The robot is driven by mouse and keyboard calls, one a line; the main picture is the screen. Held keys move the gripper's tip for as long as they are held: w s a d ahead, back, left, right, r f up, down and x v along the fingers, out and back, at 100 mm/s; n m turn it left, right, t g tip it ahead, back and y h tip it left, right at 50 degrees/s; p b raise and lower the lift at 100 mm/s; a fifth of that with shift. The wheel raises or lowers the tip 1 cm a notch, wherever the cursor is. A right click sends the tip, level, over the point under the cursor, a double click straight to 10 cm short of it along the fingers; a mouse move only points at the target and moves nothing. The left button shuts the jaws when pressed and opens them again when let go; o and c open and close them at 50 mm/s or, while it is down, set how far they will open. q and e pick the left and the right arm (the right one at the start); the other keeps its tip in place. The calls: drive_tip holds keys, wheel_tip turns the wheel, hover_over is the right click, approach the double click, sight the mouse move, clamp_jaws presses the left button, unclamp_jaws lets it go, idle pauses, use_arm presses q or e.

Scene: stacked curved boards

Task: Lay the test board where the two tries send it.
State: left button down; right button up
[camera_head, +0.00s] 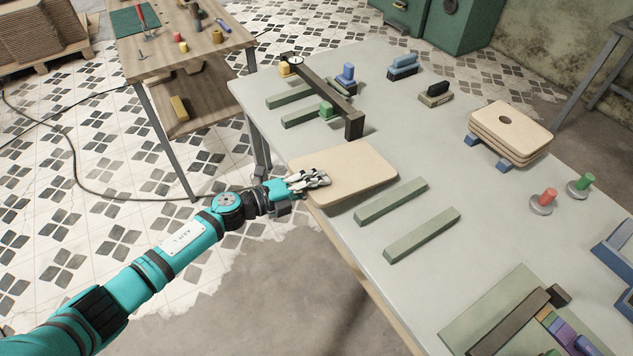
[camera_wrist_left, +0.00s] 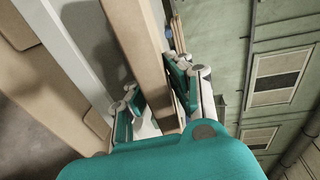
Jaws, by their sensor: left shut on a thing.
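The pale wooden test board (camera_head: 350,172) lies level at the left edge of the grey table, its near left corner past the edge. My left gripper (camera_head: 318,179) is shut on the board's left edge. In the left wrist view the board (camera_wrist_left: 138,45) runs between the two fingers (camera_wrist_left: 155,95). I cannot tell whether the board touches the table or hangs just above it. My right gripper is not in view.
Two green rails (camera_head: 392,201) lie just right of the board. A dark bar (camera_head: 325,90) spans the far left of the table, near two more green rails (camera_head: 290,97).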

use_arm(q)
drive_tip(key=shift+f+b, duration=0.4)
drive_tip(key=shift+f, duration=0.05)
drive_tip(key=shift+w+d, duration=0.2)
drive_tip(key=shift+d, duration=0.1)
idle(0.3)
drive_tip(key=c, duration=0.9)
unclamp_jaws()
drive_tip(key=shift+c, duration=0.2)
drive_tip(key=shift+w+d+r+g+y+p, duration=0.25)
drive_tip(key=shift+g+y+p, duration=0.35)
drive_tip(key=shift+p, duration=2.65)
drive_tip(key=shift+y+p, duration=0.3)
drive_tip(key=shift+p, duration=0.5)
drive_tip(key=shift+d, duration=0.1)
